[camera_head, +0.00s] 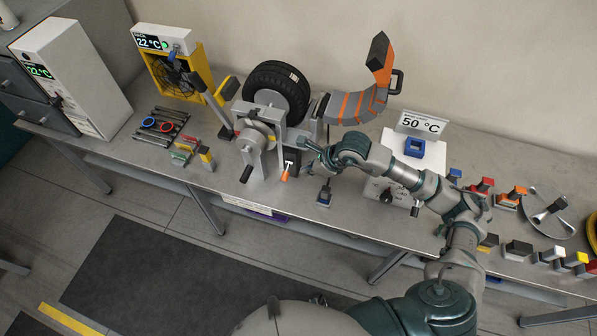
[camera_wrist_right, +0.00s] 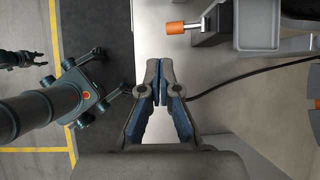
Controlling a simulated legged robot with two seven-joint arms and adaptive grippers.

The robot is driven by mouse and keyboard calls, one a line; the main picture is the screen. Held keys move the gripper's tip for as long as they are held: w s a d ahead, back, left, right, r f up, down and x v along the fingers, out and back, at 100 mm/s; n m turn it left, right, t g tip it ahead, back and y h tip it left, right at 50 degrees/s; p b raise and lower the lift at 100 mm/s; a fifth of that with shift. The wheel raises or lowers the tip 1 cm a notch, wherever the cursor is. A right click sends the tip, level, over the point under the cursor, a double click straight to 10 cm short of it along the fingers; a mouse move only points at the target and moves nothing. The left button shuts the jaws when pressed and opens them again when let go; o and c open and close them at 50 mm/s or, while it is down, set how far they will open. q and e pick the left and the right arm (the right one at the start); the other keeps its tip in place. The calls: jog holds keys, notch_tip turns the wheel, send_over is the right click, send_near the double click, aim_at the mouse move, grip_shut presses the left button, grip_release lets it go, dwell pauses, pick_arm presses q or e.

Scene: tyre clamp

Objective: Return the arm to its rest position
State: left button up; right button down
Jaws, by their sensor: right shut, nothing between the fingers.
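My right arm reaches in from the lower right over the bench, bent at the elbow, with its wrist (camera_head: 350,152) in front of the tyre clamp. My right gripper (camera_head: 308,149) points left, close to the clamp's orange-tipped lever (camera_head: 285,177). In the right wrist view, the gripper (camera_wrist_right: 158,90) is shut with its blue-padded fingers together and nothing between them. The lever's orange grip (camera_wrist_right: 175,28) lies beyond the fingertips, apart from them. The black tyre (camera_head: 277,92) stands upright in the grey clamp (camera_head: 257,140).
An orange-banded curved duct (camera_head: 355,106) stands right of the tyre. A 50 °C sign (camera_head: 422,123) and a blue square block (camera_head: 414,148) are behind my forearm. Coloured blocks (camera_head: 515,193) line the right side. The bench front edge (camera_wrist_right: 134,30) passes beside the gripper.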

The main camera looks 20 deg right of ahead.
pick_arm(q)
jog(key=shift+s+a+f, duration=0.15)
jog(key=shift+s, duration=0.4)
pick_arm(e)
jog(key=shift+s+a+r, duration=0.1)
jog(key=shift+s+r, duration=0.4)
jog(key=shift+r, duration=0.1)
